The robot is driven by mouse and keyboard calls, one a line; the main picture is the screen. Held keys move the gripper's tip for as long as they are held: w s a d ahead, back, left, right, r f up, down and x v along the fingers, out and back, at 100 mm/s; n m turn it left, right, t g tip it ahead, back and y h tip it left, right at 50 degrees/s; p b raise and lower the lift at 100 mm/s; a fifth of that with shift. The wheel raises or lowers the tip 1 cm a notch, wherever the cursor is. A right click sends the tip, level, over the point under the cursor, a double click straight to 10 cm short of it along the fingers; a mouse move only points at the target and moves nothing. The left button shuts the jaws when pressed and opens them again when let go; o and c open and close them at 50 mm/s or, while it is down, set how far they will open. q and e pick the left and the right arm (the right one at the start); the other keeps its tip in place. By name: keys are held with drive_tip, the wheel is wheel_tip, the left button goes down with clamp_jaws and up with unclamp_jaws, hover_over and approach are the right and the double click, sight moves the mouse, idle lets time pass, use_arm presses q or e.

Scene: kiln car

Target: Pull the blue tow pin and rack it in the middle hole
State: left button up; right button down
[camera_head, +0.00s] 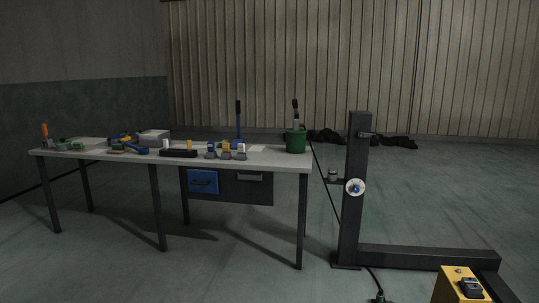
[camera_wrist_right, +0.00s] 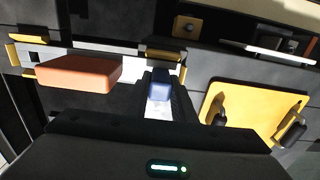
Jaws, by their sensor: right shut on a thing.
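In the right wrist view my right gripper (camera_wrist_right: 161,80) is shut on the blue tow pin (camera_wrist_right: 158,86). Only a short blue block of the pin shows between the dark fingers, with a white surface below it. The rest of the pin is hidden, so I cannot tell whether it still sits in a socket. I cannot make out a rack with a middle hole in either view. Neither gripper shows in the head view.
Close to my right gripper are an orange block (camera_wrist_right: 80,72) on the left and a yellow plate (camera_wrist_right: 240,108) with dark knobs on the right. The head view shows a cluttered bench (camera_head: 275,158), a dark post (camera_head: 357,145) and a yellow box (camera_head: 450,287).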

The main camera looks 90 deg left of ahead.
drive_tip(key=shift+r, duration=0.45)
idle(0.6)
drive_tip(key=shift+r+p, duration=1.1)
drive_tip(key=shift+r, duration=1.05)
drive_tip(key=shift+r, duration=0.15)
drive_tip(key=shift+r+p, duration=0.4)
drive_tip(key=shift+r, duration=0.5)
drive_tip(key=shift+r+p, duration=0.7)
drive_tip(key=shift+r, duration=1.45)
